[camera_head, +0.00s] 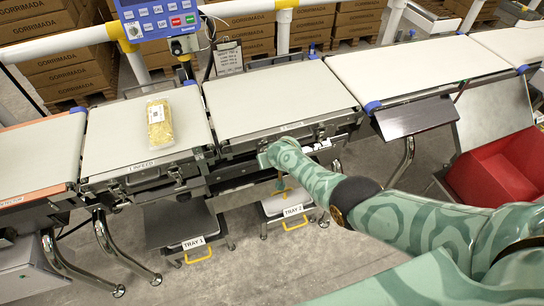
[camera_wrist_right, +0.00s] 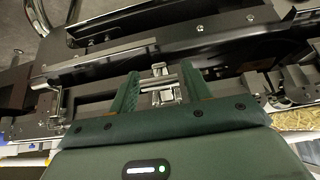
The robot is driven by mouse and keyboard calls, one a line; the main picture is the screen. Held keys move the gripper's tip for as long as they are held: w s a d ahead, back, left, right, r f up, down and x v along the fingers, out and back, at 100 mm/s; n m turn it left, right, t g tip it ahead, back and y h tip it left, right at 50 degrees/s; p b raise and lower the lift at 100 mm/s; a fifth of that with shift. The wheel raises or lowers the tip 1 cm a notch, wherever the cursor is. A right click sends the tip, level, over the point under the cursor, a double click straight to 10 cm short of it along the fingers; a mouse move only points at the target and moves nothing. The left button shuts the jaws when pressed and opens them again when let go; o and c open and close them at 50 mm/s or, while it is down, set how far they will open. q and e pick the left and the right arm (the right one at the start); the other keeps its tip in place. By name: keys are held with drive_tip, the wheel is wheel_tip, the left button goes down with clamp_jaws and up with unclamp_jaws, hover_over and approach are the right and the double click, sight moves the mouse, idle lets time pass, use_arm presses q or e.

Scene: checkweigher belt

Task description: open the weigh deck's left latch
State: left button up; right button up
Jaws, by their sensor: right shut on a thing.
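The weigh deck (camera_head: 285,95) is the pale belt section in the middle of the head view, with a dark front frame. My right gripper (camera_head: 263,159) is at the left part of that front, and the hand hides the left latch there. In the right wrist view the left latch (camera_wrist_right: 162,92), a small metal catch, sits between the fingers of my right gripper (camera_wrist_right: 160,74), which is shut on it. I cannot tell whether the latch is fastened or released. A second latch (camera_head: 320,133) shows farther right on the front. My left gripper is in neither view.
The infeed belt (camera_head: 105,135) at left carries a bag of yellow pasta (camera_head: 159,125). Tray 1 (camera_head: 170,222) and tray 2 (camera_head: 275,205) stand low under the belts. A red bin (camera_head: 500,170) is at right. A blue control panel (camera_head: 158,18) stands behind.

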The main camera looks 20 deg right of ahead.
drive_tip(key=shift+w+r+g+b, duration=0.15)
drive_tip(key=shift+r+g+b, duration=0.25)
drive_tip(key=shift+g, duration=0.4)
drive_tip(key=shift+r+g+b, duration=0.1)
drive_tip(key=shift+g+b, duration=0.2)
drive_tip(key=shift+g, duration=0.1)
drive_tip(key=shift+w+r+g+b, duration=0.1)
drive_tip(key=shift+r+g+b, duration=0.3)
drive_tip(key=shift+g+b, duration=0.7)
drive_tip(key=shift+r+b, duration=0.2)
drive_tip(key=shift+b, duration=0.25)
drive_tip(key=o, duration=0.9)
drive_tip(key=shift+w, duration=0.1)
drive_tip(key=shift+r, duration=0.1)
